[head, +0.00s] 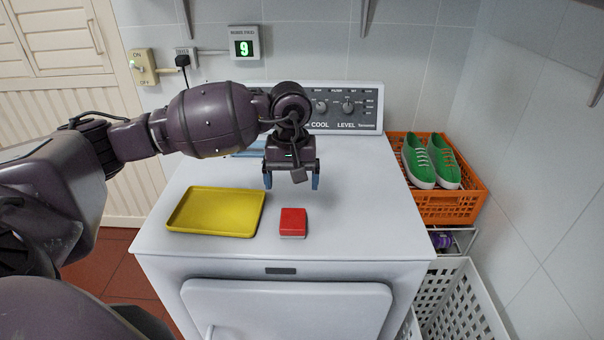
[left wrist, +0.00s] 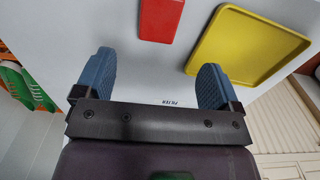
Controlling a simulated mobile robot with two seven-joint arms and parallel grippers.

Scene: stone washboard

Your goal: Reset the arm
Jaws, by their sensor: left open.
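My left arm reaches in from the left in the head view. My left gripper (head: 292,181) hangs over the white machine top, pointing down, behind a red block (head: 293,222). Its two blue fingers are apart with nothing between them. In the left wrist view the open left gripper (left wrist: 155,85) also shows empty fingers, with the red block (left wrist: 160,18) beyond them. A yellow tray (head: 215,211) lies left of the red block, empty; it also shows in the left wrist view (left wrist: 246,45). My right gripper is in neither view.
The white machine (head: 350,220) has a control panel (head: 345,107) at its back. An orange crate (head: 450,207) with green shoes (head: 430,160) stands at the right, above a white basket (head: 460,295). The top's right side is clear. Wall brackets hang above.

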